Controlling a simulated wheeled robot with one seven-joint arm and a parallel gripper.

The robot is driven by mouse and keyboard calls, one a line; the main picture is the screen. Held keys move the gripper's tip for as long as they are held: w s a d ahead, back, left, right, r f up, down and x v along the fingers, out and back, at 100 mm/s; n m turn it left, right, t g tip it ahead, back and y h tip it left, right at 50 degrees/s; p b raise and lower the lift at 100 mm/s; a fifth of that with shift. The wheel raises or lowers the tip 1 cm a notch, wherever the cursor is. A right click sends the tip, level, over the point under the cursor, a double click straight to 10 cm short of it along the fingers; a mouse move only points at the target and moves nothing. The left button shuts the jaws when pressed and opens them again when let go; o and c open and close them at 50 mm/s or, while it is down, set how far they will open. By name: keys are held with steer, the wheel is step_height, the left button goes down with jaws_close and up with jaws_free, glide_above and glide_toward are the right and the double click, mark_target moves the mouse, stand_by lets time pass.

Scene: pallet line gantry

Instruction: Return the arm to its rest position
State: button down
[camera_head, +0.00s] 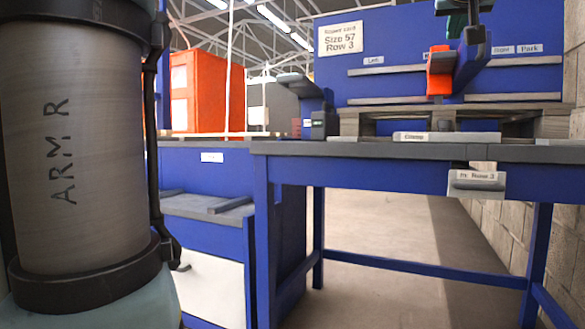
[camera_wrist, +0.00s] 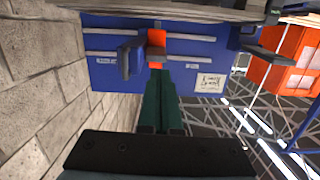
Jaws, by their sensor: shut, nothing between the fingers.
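My gripper (camera_wrist: 158,72) shows in the wrist view as two dark teal fingers side by side, closed together with nothing between them. They point up the picture toward an orange block (camera_wrist: 157,48) in front of a blue panel. In the head view the orange block (camera_head: 439,72) sits before the blue back panel (camera_head: 410,40), with a blue arm-like part beside it. A teal and dark part (camera_head: 468,18) hangs at the top there; I cannot tell whether it is my gripper. A large grey cylinder marked "ARM R" (camera_head: 75,150) fills the left side.
A blue-framed bench (camera_head: 400,170) with a grey top carries a wooden pallet (camera_head: 525,122) and a "Clamp" label. An orange cabinet (camera_head: 205,92) stands behind at left. A block wall (camera_head: 505,215) closes the right side; it also shows in the wrist view (camera_wrist: 40,85). The floor under the bench is clear.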

steer(key=w+a+f+g+y+p, duration=0.25)
steer(key=a+f, duration=0.35)
steer(key=f, duration=0.3)
steer(key=w+a+f+g+y+p, duration=0.15)
steer(key=w+a+f, duration=0.3)
steer(key=f, duration=0.45)
steer(key=w+a+f+g+y+p, duration=0.1)
steer(key=w+a+f+g+y, duration=0.15)
steer(key=a+f, duration=0.5)
steer(key=s+a+f+n+g+p, duration=0.25)
steer(key=s+a+f, duration=0.35)
steer(key=a+f, duration=0.35)
steer(key=s+a+f+n+g+p, duration=0.1)
steer(key=s+a+f+g+p, duration=0.1)
steer(key=s+a+f+g, duration=0.55)
step_height(320, 180, up, 35)
steer(key=a+t+p, duration=0.1)
steer(key=t+p, duration=0.2)
steer(key=p, duration=3.5)
steer(key=shift+w+a, duration=0.25)
steer(key=shift+w, duration=0.05)
